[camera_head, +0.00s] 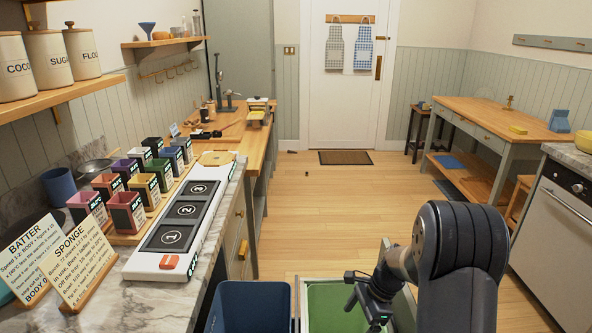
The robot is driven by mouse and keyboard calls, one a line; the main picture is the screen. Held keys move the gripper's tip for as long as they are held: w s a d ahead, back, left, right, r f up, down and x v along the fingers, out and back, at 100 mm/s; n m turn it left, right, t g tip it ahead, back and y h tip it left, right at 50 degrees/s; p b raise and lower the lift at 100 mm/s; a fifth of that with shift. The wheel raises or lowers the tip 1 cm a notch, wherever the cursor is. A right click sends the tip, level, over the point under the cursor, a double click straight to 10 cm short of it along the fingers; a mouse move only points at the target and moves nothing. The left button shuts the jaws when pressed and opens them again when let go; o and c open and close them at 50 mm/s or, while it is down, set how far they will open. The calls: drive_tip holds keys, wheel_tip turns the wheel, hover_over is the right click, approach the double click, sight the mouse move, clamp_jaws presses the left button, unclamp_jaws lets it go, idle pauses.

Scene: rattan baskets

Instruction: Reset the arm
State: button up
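My arm (452,262) rises at the lower right, with a thick dark grey link bent over at the top. A paler joint runs left from it to my gripper (368,303), which hangs low at the bottom edge, in front of a green-lined bin. The fingers are small, dark and partly cut off by the frame edge. I cannot tell whether they are open or shut, and I see no held object.
A blue bin (252,306) stands beside the green bin (332,304). At left, a marble counter (115,265) holds a numbered white board (186,214), coloured boxes and two recipe cards. A wooden table (492,118) and a white oven (562,225) stand at right. The middle floor is mostly clear.

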drive_tip(key=shift+r+p, duration=1.45)
drive_tip(key=shift+r, duration=0.95)
drive_tip(key=shift+f, duration=0.1)
